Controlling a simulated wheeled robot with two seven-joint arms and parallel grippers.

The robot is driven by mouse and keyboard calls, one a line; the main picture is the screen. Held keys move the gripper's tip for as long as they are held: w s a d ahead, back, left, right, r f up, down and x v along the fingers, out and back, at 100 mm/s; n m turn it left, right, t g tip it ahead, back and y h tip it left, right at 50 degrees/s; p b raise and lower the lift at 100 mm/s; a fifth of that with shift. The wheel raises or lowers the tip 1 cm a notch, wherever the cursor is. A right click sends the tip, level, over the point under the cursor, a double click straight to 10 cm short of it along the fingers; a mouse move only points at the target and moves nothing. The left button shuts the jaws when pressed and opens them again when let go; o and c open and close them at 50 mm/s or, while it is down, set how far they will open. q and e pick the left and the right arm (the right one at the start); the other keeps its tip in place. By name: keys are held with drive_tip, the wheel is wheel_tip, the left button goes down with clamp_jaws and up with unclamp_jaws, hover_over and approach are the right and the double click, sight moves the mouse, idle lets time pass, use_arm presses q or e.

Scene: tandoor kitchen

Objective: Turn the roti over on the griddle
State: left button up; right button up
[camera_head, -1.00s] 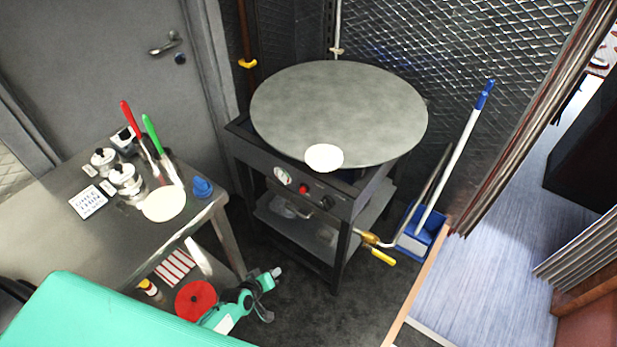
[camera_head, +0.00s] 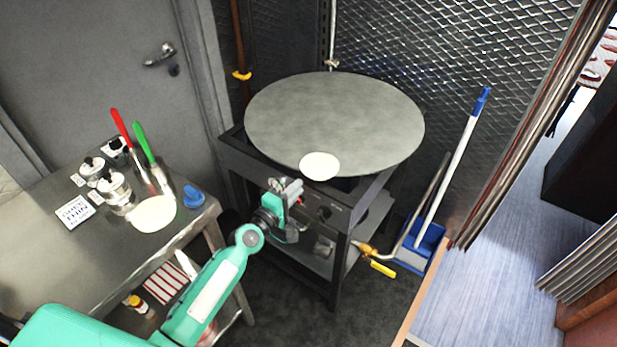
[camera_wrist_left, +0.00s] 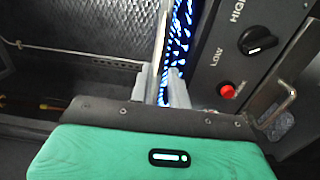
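The roti (camera_head: 320,166), a pale round disc, lies flat at the front edge of the round grey griddle (camera_head: 335,115). My left gripper (camera_head: 287,184) is in front of the stove panel, below and to the left of the roti. In the left wrist view its two grey fingers (camera_wrist_left: 162,88) stand apart, with the stove edge and blue flames seen beyond the gap; nothing is held. The roti is not visible in the left wrist view. My right gripper is in neither view.
The stove's panel shows a red button (camera_wrist_left: 228,91) and a black knob (camera_wrist_left: 258,41). A steel table (camera_head: 60,250) at left holds tins, red- and green-handled tools (camera_head: 142,142), a blue item (camera_head: 193,196) and another pale disc (camera_head: 153,213). A blue dustpan (camera_head: 420,245) stands at right.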

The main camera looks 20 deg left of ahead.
sight(306, 173)
use_arm(q)
drive_tip(key=x, duration=0.5)
drive_tip(key=shift+w+d+b, duration=0.1)
drive_tip(key=shift+w+b, duration=0.15)
drive_tip(key=shift+b, duration=0.1)
clamp_jaws()
wheel_tip(306, 173, up, 3)
drive_tip(key=p, duration=0.2)
drive_tip(key=shift+f+p, duration=0.15)
drive_tip(key=shift+p, duration=0.2)
drive_tip(key=shift+f, duration=0.1)
